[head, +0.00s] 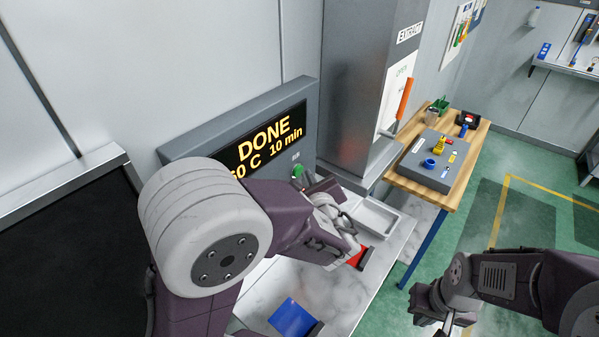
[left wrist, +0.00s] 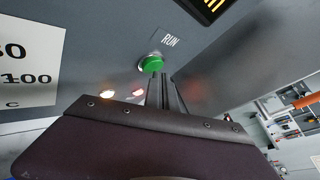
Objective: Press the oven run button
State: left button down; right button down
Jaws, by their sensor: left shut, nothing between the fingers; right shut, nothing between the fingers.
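The green run button (head: 297,171) sits on the grey oven panel (head: 218,124), to the lower right of the lit display (head: 265,139), which reads DONE and 10 min. In the left wrist view the green button (left wrist: 152,64) lies beside the RUN label. My left gripper (left wrist: 160,76) is shut and empty, its fingertips at the button's lower edge in that view; I cannot tell whether they touch it. My right gripper (head: 426,318) is shut and empty at the lower right, far from the panel.
Two small lit lamps (left wrist: 122,93) are beside the button. A grey cabinet (head: 365,85) with an orange handle (head: 404,98) stands right of the panel. A white tray (head: 376,218), a red item (head: 357,258) and a blue item (head: 292,316) are on the marble counter (head: 345,290).

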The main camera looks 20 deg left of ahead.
pick_arm(q)
jog(key=shift+w+a+b, duration=0.1)
jog(key=shift+a+b, duration=0.2)
dwell(0.4)
dwell(0.4)
jog(key=shift+s+d, duration=0.25)
jog(key=shift+d, duration=0.45)
jog(key=d, duration=0.1)
jog(key=s+d, duration=0.1)
jog(key=d, duration=0.1)
jog(key=s+d, duration=0.1)
jog(key=shift+d, duration=0.3)
